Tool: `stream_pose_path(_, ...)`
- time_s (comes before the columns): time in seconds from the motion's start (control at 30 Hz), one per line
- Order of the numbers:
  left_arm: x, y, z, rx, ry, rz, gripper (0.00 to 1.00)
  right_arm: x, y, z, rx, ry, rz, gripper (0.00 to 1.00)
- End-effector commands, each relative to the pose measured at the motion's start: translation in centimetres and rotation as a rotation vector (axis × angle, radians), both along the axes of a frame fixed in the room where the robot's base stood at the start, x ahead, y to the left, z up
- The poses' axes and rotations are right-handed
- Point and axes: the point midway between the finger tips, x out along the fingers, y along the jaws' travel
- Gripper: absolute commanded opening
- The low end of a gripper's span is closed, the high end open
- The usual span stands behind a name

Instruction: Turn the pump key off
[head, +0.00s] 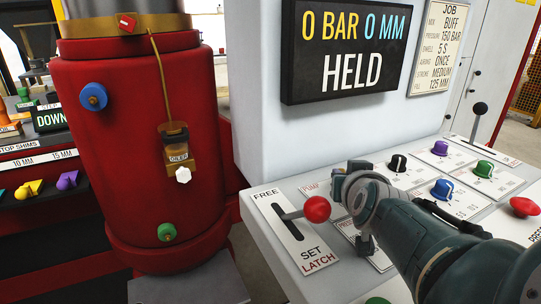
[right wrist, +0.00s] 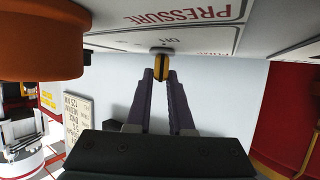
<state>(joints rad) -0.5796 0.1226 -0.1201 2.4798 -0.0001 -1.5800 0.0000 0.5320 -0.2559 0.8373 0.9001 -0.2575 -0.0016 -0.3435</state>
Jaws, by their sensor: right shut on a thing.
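The pump key (right wrist: 162,66) shows in the right wrist view as a small yellow-gold tab standing out from the white panel, close to an upside-down OFF mark. My right gripper (right wrist: 161,76) is shut on it, with the two dark purple fingers on either side. In the head view the right gripper (head: 338,186) is at the panel beside the PUMP label (head: 311,187), and my wrist hides the key. I cannot tell which mark the key points to. My left gripper is not in view.
A red-balled lever (head: 317,208) in the FREE/SET LATCH slot stands close to the right gripper. Black (head: 397,163), purple (head: 440,147) and blue (head: 442,188) knobs lie beyond my wrist. The display (head: 345,50) reads 0 BAR, 0 MM, HELD. A red cylinder (head: 135,130) stands left.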

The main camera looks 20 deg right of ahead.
Motion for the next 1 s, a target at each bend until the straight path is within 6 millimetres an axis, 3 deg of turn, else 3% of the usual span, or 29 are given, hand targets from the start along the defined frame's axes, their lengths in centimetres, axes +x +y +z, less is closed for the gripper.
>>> stream_pose_path(0.43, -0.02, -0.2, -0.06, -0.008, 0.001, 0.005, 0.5, -0.06, 0.02, -0.21, 0.004, 0.005, -0.007, 0.0)
stream_pose_path(0.47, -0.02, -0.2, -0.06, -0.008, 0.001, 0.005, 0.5, -0.06, 0.01, -0.21, 0.004, 0.005, -0.007, 0.21)
stream_pose_path(0.7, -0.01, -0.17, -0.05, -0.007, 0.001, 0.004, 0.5, -0.05, -0.02, -0.16, 0.002, 0.003, -0.007, 0.48)
stream_pose_path(1.0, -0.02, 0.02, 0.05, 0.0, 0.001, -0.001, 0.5, -0.05, -0.04, -0.02, 0.001, 0.003, -0.008, 0.5)
